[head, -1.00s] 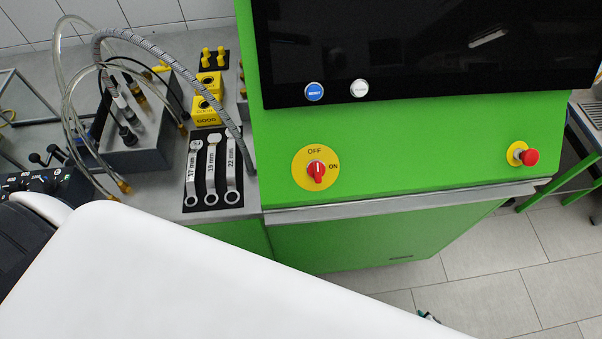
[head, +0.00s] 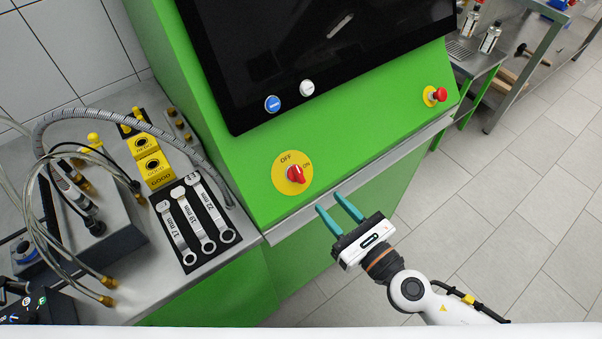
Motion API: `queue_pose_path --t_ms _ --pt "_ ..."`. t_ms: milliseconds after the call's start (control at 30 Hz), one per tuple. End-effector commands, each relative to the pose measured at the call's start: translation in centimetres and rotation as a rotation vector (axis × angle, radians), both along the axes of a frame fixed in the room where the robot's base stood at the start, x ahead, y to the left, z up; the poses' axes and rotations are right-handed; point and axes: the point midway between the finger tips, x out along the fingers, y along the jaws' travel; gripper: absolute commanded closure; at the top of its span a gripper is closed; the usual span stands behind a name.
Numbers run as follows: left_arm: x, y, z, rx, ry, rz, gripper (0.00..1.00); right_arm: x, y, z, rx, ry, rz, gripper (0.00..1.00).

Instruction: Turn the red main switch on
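The red main switch (head: 295,174) is a red knob on a round yellow plate (head: 284,184) marked OFF and ON, on the sloped green panel in the middle of the head view. My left gripper is not in view.
The green cabinet (head: 345,140) carries a dark screen, a blue button (head: 272,103), a white button (head: 307,87) and a red emergency button (head: 438,95). Wrenches (head: 208,215), yellow gauges (head: 152,160) and hoses lie on the left bench. Open floor is at right.

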Motion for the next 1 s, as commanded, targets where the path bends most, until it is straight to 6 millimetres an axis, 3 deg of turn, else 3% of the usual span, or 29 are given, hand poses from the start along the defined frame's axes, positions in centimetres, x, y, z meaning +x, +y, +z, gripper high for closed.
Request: queue_pose_path --t_ms 133,433,900,1000 --pt "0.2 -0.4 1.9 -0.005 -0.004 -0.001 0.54 2.6 1.9 0.6 0.003 -0.001 -0.001 0.65" --pt "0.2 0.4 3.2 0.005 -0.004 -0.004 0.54 6.8 4.9 0.3 0.004 0.002 0.000 0.65" --pt "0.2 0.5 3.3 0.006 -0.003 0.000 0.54 7.9 5.8 0.0 0.003 0.004 0.000 0.65" --pt "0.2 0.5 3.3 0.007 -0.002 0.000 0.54 7.9 5.8 0.0 0.003 0.004 0.000 0.80"
